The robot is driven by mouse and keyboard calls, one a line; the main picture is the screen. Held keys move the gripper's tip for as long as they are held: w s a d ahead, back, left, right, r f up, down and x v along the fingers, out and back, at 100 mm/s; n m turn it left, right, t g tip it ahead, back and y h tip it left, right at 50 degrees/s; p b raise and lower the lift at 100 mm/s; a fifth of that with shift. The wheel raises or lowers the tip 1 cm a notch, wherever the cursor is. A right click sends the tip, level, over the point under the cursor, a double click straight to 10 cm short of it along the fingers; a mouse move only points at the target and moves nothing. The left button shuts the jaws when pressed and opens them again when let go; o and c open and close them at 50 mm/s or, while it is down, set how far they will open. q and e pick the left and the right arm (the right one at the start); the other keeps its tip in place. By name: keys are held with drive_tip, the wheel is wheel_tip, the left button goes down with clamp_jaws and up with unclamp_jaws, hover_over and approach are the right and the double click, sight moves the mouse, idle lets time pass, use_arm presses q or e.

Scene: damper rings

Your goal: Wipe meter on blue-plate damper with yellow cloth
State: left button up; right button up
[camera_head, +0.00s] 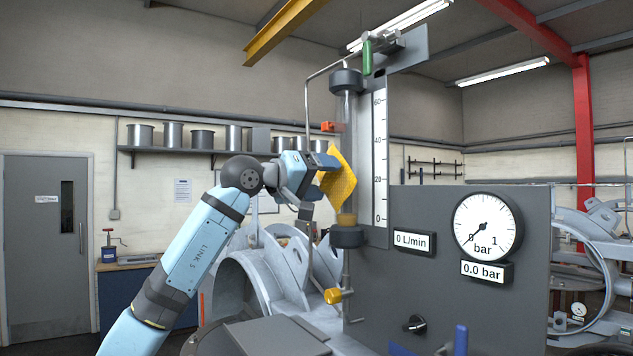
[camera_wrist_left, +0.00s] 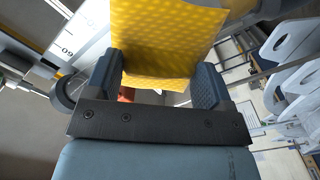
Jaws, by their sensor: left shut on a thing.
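My left gripper (camera_head: 323,168) is shut on a yellow cloth (camera_head: 339,181), which hangs as a flat sheet from the fingers. The cloth is in front of or against the lower part of a clear vertical tube meter (camera_head: 347,130); I cannot tell if it touches. A white scale (camera_head: 380,160) marked 0 to 60 stands right of the tube. In the left wrist view the cloth (camera_wrist_left: 165,40) spans the space between the two dark fingers, with the scale (camera_wrist_left: 72,40) at upper left. A little yellow shows at the tube's bottom. My right gripper is not in view.
A grey panel (camera_head: 400,290) right of the tube carries a round bar gauge (camera_head: 487,226), a 0 L/min display (camera_head: 411,241) and a black knob (camera_head: 415,324). A thin pipe with a yellow valve knob (camera_head: 333,296) runs left of the panel. Grey ring castings (camera_head: 245,285) stand below my arm.

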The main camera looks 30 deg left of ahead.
use_arm(q)
drive_tip(key=shift+s+d, duration=0.65)
drive_tip(key=shift+d, duration=0.35)
drive_tip(key=shift+w, duration=0.1)
drive_tip(key=shift+w+a+r, duration=0.1)
drive_tip(key=shift+w+a, duration=0.3)
drive_tip(key=shift+a, duration=0.25)
drive_tip(key=shift+w+a, duration=0.4)
drive_tip(key=shift+a, duration=0.2)
drive_tip(key=shift+s+d+b, duration=0.15)
drive_tip(key=shift+s+d, duration=0.25)
drive_tip(key=shift+d, duration=0.25)
drive_tip(key=shift+s+d+b, duration=0.15)
drive_tip(key=shift+s+d, duration=0.25)
drive_tip(key=shift+d, duration=0.25)
drive_tip(key=shift+r, duration=0.1)
drive_tip(key=shift+a, duration=0.1)
